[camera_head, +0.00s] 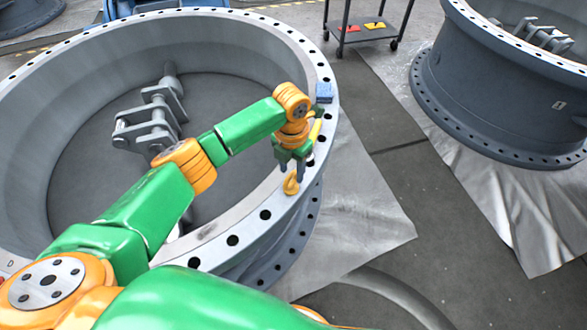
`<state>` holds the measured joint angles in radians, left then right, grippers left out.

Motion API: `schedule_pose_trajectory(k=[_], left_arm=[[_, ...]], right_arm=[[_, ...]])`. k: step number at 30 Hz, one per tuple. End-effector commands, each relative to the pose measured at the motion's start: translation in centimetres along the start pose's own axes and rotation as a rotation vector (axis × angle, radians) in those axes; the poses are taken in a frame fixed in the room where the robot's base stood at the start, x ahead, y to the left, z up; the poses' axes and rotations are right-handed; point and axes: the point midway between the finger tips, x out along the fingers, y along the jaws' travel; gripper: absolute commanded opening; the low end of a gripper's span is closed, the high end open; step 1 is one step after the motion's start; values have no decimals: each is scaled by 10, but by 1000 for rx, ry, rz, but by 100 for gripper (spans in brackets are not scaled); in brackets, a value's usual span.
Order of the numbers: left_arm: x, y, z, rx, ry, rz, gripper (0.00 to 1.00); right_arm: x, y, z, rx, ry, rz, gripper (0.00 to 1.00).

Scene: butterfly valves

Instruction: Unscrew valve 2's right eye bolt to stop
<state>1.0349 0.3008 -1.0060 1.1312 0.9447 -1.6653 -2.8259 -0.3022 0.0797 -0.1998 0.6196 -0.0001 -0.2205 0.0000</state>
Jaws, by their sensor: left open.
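A large grey valve ring (215,245) with a flange of bolt holes fills the left of the head view. A yellow eye bolt (291,184) stands on the near right part of its flange. My left gripper (291,176) points down just above this eye bolt, with its dark fingers apart. I cannot tell whether the fingers touch the bolt. Another yellow piece (316,130) shows on the flange just behind the gripper, partly hidden by it. My right gripper is out of view.
A blue block (324,92) lies on the flange behind my gripper. A second grey valve (490,100) stands at the right on silvery sheeting. A dark cart (368,27) with red and yellow items stands at the back. Floor between the valves is clear.

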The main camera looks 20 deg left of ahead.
Motion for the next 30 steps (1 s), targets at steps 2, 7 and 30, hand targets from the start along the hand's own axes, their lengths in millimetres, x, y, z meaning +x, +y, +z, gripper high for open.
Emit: schedule_pose_trajectory(k=[2,7,30], left_arm=[[13,0,-1,-1,3,-1,46],[24,0,0,-1,0,0,46],[22,0,0,-40,-2,-1,0]], right_arm=[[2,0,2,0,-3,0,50],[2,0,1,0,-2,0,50],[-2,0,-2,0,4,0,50]])
